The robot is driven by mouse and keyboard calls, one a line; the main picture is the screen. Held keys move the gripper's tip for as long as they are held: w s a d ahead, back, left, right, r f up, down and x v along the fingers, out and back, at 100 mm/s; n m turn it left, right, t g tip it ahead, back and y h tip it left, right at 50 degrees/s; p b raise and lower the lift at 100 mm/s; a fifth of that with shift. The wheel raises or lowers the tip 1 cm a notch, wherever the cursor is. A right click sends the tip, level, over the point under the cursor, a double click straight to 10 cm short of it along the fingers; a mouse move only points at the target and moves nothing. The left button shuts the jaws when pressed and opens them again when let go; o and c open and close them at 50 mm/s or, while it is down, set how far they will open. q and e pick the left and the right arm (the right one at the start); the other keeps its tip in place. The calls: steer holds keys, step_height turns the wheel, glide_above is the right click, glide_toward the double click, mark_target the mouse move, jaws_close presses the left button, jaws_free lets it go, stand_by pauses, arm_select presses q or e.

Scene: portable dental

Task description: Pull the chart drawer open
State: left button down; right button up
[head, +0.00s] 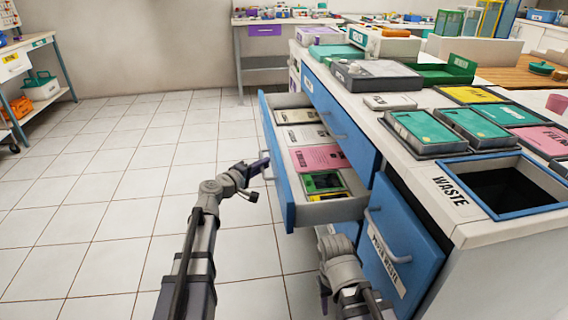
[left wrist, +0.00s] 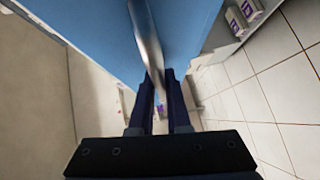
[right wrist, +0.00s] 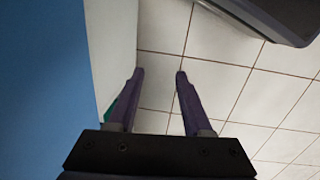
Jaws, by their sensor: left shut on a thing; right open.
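The chart drawer (head: 286,188) is a blue-fronted drawer pulled out from the cabinet, with its inside showing. In it lie cream cards (head: 305,135), a pink card (head: 319,158) and a green-framed item (head: 323,182). My left gripper (head: 262,166) is at the outer side of the drawer front, shut on the drawer's metal handle (left wrist: 148,45), which runs between its fingers in the left wrist view. My right gripper (right wrist: 158,75) is open and empty in the right wrist view, above the tiled floor beside a blue panel.
A blue front with a handle (head: 392,245) stands right of the open drawer. The counter holds teal-topped trays (head: 425,131) and a waste opening (head: 476,184). The tiled floor (head: 130,200) at left is clear.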

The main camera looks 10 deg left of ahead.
arm_select(q)
steer(key=shift+s+a, duration=0.3)
steer(key=shift+a, duration=0.55)
steer(key=shift+s+a, duration=0.25)
steer(key=shift+a, duration=0.6)
steer(key=shift+s+a, duration=0.3)
steer(key=shift+a, duration=0.55)
steer(key=c, duration=0.9)
jaws_free()
steer(key=p+v, duration=0.1)
steer(key=v, duration=0.6)
steer(key=shift+s+a, duration=0.2)
steer(key=shift+s, duration=0.1)
steer(key=shift+r, duration=0.1)
